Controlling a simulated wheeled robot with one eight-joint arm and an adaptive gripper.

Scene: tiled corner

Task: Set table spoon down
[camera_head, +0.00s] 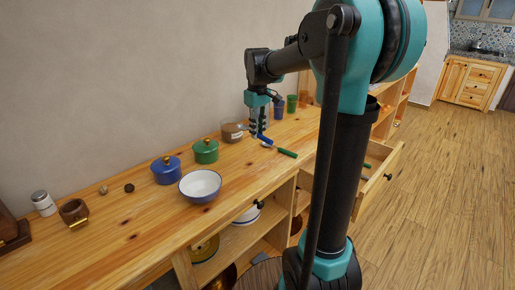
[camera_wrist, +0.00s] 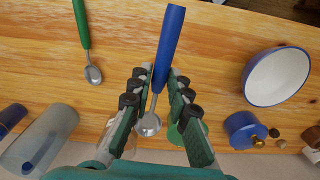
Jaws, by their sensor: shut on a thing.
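My gripper (camera_wrist: 157,80) is shut on a spoon with a blue handle (camera_wrist: 171,35). The spoon's metal bowl (camera_wrist: 149,125) lies between the fingers, and the handle sticks out past the fingertips. In the head view my gripper (camera_head: 257,134) is low over the wooden counter (camera_head: 135,215), and the blue handle (camera_head: 263,139) shows beside the fingers. I cannot tell whether the spoon touches the wood. A second spoon with a green handle (camera_wrist: 82,25) lies on the counter, apart from my gripper; it also shows in the head view (camera_head: 286,153).
A white bowl with a blue rim (camera_head: 200,184), a blue lidded pot (camera_head: 166,170), a green lidded pot (camera_head: 205,150) and a glass jar (camera_head: 232,131) stand nearby. Blue (camera_head: 279,110) and green (camera_head: 292,103) cups stand further back. An open drawer (camera_head: 379,180) juts out in front.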

